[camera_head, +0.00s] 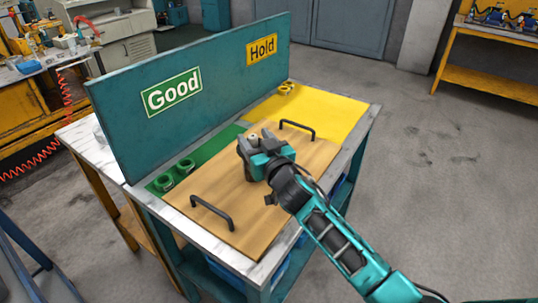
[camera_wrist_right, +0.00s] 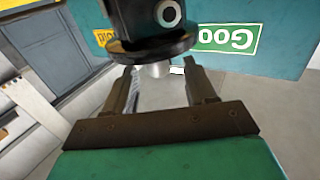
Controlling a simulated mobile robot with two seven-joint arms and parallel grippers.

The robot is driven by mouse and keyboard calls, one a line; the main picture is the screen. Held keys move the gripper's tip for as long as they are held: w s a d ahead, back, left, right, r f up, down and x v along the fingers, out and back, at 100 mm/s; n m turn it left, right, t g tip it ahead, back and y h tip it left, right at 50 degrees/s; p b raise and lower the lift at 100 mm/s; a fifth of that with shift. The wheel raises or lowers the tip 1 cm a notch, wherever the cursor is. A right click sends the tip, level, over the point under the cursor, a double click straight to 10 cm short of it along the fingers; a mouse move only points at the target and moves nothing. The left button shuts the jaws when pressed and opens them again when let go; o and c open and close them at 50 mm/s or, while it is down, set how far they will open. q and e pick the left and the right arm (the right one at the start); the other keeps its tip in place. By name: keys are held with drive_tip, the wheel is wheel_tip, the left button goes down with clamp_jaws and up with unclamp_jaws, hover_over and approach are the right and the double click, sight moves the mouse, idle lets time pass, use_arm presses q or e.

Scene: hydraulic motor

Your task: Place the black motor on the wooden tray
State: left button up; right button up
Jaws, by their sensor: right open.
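The wooden tray (camera_head: 300,165) lies on the table, with a black handle at each end. The black motor (camera_head: 245,148) appears to stand on the tray near its back edge, partly hidden by my right gripper (camera_head: 257,153). In the right wrist view the motor's dark body and round flange (camera_wrist_right: 152,47) fill the top. Its pale shaft lies between the spread fingers of my right gripper (camera_wrist_right: 160,78), which is open. Whether the fingers touch the motor, I cannot tell. My left gripper is not in view.
A teal board (camera_head: 195,95) with "Good" and "Hold" signs stands along the table's back. Green rings (camera_head: 175,172) sit on a green area, yellow rings (camera_head: 286,88) on a yellow area (camera_head: 330,108). A yellow-framed workbench (camera_head: 490,80) stands far right. The floor to the right is clear.

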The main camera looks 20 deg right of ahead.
drive_tip(key=s+d, duration=0.1)
drive_tip(key=s, duration=0.9)
drive_tip(key=shift+d, duration=0.25)
drive_tip(key=shift+s, duration=0.1)
drive_tip(key=s+d+f+g+h, duration=0.1)
drive_tip(key=s+d+f+m+g+h, duration=0.1)
drive_tip(key=s+f, duration=0.1)
drive_tip(key=s+d+f+g+h, duration=0.1)
drive_tip(key=s+f, duration=0.1)
drive_tip(key=shift+s+d+m+g, duration=0.25)
drive_tip(key=shift+m+g, duration=0.15)
drive_tip(key=s+f+n+g, duration=0.1)
drive_tip(key=s+f+g, duration=0.3)
drive_tip(key=s, duration=0.7)
drive_tip(key=s+f+n+g, duration=0.1)
drive_tip(key=s+f+g, duration=0.2)
drive_tip(key=s+g, duration=0.5)
drive_tip(key=w+a+f+t+y, duration=0.2)
drive_tip(key=w+f+t, duration=0.3)
drive_tip(key=f+t, duration=0.3)
drive_tip(key=shift+a+n+t, duration=0.4)
drive_tip(key=shift+f, duration=0.1)
